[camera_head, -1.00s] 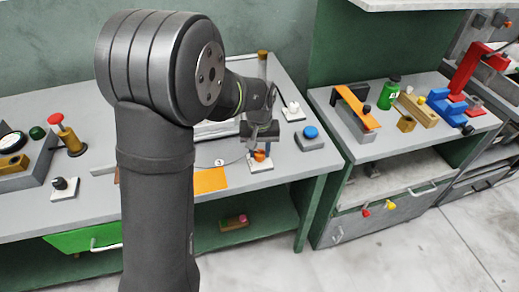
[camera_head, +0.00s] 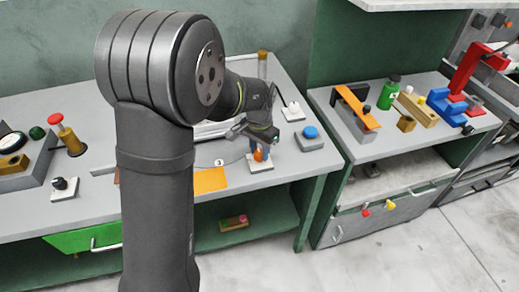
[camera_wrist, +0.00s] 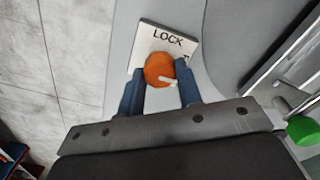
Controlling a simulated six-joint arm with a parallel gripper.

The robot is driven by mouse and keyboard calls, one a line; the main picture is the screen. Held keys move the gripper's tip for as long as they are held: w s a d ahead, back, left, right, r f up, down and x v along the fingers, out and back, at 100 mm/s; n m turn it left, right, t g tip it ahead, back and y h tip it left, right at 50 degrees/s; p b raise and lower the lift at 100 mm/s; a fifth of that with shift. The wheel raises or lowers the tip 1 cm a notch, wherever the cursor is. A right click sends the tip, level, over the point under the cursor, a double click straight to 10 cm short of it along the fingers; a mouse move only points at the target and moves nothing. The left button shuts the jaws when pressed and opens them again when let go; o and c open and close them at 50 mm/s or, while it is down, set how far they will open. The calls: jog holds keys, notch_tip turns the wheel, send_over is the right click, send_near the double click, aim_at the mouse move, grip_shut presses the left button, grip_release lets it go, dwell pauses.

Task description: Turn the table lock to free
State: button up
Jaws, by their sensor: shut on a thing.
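The table lock is an orange round knob (camera_wrist: 159,69) with a white pointer, on a white plate (camera_wrist: 166,38) marked LOCK. In the wrist view the pointer lies toward the right, near a mark partly hidden by a finger. My gripper (camera_wrist: 160,78) has its two blue fingers on either side of the knob and is shut on it. In the head view the orange knob (camera_head: 259,155) shows below my gripper (camera_head: 259,148), on its white plate (camera_head: 260,165) near the table's front edge.
A blue button (camera_head: 310,132) on a grey box stands right of the lock, and a white switch (camera_head: 293,110) behind it. An orange-yellow plate (camera_head: 210,180) lies to the left. A round grey disc (camera_wrist: 240,40) is beside the lock plate.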

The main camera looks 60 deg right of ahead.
aim_at(259, 152)
dwell(0.4)
jog(key=shift+r, duration=0.1)
jog(key=o, duration=1)
notch_tip(259, 152, up, 17)
jog(key=shift+r, duration=0.15)
notch_tip(259, 152, down, 18)
jog(key=shift+r, duration=0.25)
dwell(0.6)
